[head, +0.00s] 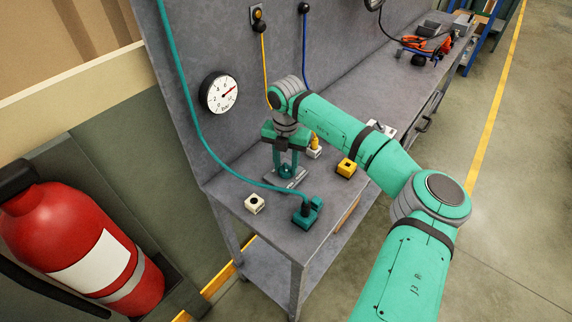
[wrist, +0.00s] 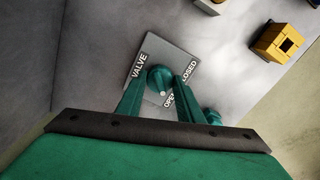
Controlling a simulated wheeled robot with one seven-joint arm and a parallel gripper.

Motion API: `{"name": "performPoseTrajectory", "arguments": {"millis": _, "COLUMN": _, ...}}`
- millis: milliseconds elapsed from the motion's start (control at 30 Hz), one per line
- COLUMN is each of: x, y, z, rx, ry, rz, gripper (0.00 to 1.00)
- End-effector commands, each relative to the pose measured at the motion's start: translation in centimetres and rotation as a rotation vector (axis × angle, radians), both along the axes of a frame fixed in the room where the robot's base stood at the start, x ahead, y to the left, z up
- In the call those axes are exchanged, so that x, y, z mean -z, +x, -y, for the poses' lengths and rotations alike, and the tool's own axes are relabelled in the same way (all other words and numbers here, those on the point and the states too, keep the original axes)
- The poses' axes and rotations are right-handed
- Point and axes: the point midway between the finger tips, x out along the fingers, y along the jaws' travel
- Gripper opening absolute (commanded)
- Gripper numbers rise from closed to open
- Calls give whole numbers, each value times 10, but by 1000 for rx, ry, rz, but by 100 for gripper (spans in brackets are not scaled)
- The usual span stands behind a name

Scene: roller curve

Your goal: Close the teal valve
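The teal valve (wrist: 160,77) is a rounded knob on a grey plate (wrist: 152,52). The plate is marked VALVE, OPEN and CLOSED, the last two partly covered by my right finger. In the head view the plate (head: 285,184) lies on the bench, and the valve is largely hidden behind my gripper. My gripper (head: 286,168) points down over the plate. In the wrist view its two green fingers (wrist: 157,88) are apart, one on each side of the knob. I cannot tell whether either finger touches it.
A teal connector block (head: 307,212) with a hose stands at the bench's front edge. A white socket block (head: 254,203) and a yellow block (head: 346,168) are nearby. A white block with a yellow plug (head: 315,147) stands behind. A gauge (head: 220,93) hangs on the back panel.

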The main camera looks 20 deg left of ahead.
Motion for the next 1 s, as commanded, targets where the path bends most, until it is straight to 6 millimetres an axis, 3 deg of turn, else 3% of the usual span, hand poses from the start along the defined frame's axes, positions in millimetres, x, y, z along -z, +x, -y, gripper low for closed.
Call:
{"name": "performPoseTrajectory", "arguments": {"millis": 467, "x": -1, "y": 0, "z": 1, "rx": -153, "ry": -4, "rz": 0, "gripper": 11}}
{"name": "performPoseTrajectory", "arguments": {"millis": 1000, "x": -1, "y": 0, "z": 1, "rx": -650, "ry": -4, "rz": -2, "gripper": 11}}
